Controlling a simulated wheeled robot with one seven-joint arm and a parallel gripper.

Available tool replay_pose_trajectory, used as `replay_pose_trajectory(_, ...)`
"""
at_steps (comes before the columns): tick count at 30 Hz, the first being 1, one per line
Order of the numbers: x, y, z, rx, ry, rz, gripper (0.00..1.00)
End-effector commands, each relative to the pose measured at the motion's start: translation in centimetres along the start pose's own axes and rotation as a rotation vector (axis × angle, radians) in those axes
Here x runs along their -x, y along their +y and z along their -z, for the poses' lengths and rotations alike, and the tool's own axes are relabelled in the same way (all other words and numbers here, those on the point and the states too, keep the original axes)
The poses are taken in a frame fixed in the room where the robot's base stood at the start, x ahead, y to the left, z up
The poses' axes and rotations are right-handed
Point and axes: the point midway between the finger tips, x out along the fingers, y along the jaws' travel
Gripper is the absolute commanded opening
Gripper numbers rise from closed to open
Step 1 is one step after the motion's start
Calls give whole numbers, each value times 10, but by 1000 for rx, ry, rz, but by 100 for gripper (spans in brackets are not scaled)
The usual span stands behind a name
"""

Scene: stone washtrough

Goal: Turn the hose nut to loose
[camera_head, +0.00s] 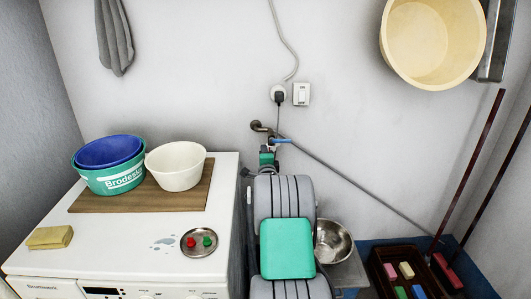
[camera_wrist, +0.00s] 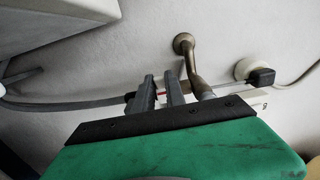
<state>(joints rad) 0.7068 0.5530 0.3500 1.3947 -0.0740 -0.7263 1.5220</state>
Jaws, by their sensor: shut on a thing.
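A brass-brown tap (camera_head: 262,127) comes out of the wall in the middle of the head view, with a blue lever (camera_head: 282,141). In the wrist view the tap's bent pipe (camera_wrist: 195,65) rises just right of my gripper (camera_wrist: 161,88). Its two dark fingers stand close together with a narrow gap, at the tap's hose end. My gripper (camera_head: 268,150) also shows below the tap in the head view. A grey hose (camera_wrist: 60,104) runs left from the fingers. The hose nut is mostly hidden between the fingers, and its turn angle cannot be told.
A washing machine (camera_head: 120,245) stands left, bearing a board with basins, a sponge and a small dish. A steel bowl (camera_head: 332,242) and a dark crate (camera_head: 390,258) lie right. A plug (camera_head: 279,95) sits above the tap.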

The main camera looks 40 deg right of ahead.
Motion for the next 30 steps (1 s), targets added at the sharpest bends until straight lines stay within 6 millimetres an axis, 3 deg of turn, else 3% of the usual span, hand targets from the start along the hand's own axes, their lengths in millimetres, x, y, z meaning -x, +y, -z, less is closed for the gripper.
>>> replay_pose_trajectory(14, -6, 2, -8, 1, 162, 1, 0)
replay_pose_trajectory(30, -7, 0, -8, 0, 195, 1, 0)
